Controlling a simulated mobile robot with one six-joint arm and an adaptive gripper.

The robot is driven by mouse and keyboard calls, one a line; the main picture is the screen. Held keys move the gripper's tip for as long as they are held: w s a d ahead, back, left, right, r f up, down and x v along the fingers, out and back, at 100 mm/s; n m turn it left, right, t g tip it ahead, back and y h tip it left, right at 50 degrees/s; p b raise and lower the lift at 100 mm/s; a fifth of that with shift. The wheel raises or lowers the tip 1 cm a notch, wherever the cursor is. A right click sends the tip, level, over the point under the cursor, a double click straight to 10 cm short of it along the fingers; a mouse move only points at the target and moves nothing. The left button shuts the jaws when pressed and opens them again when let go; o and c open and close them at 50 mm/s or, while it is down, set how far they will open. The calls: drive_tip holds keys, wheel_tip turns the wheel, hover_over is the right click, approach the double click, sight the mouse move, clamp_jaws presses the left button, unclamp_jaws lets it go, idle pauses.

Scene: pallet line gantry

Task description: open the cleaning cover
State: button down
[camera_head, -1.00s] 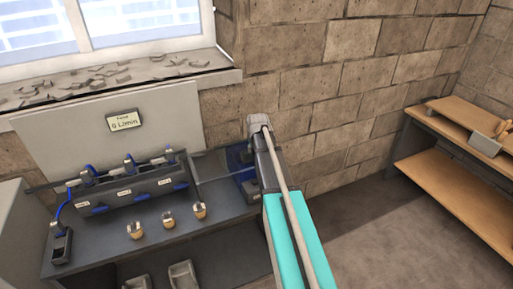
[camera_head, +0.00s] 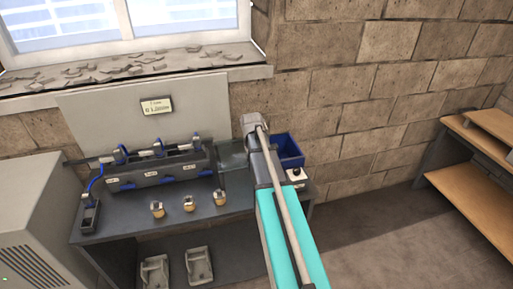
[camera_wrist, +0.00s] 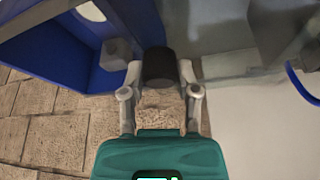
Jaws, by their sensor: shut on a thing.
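In the wrist view my gripper (camera_wrist: 160,78) has its two grey fingers on either side of a dark, round-ended grip (camera_wrist: 158,64) and is shut on it. A see-through grey panel (camera_wrist: 222,28), which looks like the cleaning cover, lies beside the grip at the upper right. How the grip joins the panel is hard to tell. In the head view a see-through panel (camera_head: 232,155) shows just left of my arm, at the right end of the dark valve block. My arm hides the gripper and the grip there.
The valve block (camera_head: 160,172) with blue hoses stands on the grey bench (camera_head: 130,228). Several small tan-and-white pieces (camera_head: 188,204) lie in front. A blue bin (camera_head: 290,150) is right of my arm. A wooden shelf (camera_head: 470,190) is far right. The floor between is clear.

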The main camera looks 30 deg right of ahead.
drive_tip(key=shift+s, duration=0.2)
drive_tip(key=shift+c, duration=1.7)
unclamp_jaws()
drive_tip(key=shift+d, duration=0.1)
drive_tip(key=shift+w+r, duration=0.1)
drive_tip(key=shift+w, duration=0.05)
